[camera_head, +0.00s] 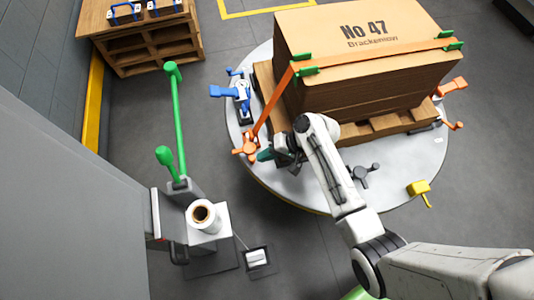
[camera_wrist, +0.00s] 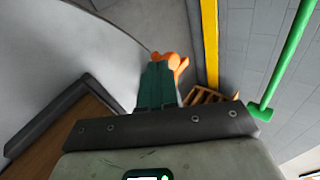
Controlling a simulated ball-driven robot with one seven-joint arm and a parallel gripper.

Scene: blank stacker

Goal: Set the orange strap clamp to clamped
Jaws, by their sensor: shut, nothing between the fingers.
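The orange strap (camera_head: 268,108) runs over the cardboard box (camera_head: 372,75) and down its left side. At its lower left end sits an orange clamp (camera_head: 246,147) with a knobbed handle, on the rim of the round table. My gripper (camera_head: 264,155) is shut and empty, with its dark green fingers just right of this clamp. In the wrist view my fingertips (camera_wrist: 159,62) point at an orange part (camera_wrist: 179,66), which they partly cover. I cannot tell whether they touch it. Whether the clamp is open or clamped is unclear.
The round table (camera_head: 398,198) also carries a blue clamp (camera_head: 238,91), a grey knobbed clamp (camera_head: 366,173), a yellow clamp (camera_head: 419,190) and orange clamps (camera_head: 452,87) at the right. A wooden pallet (camera_head: 385,127) bears the box.

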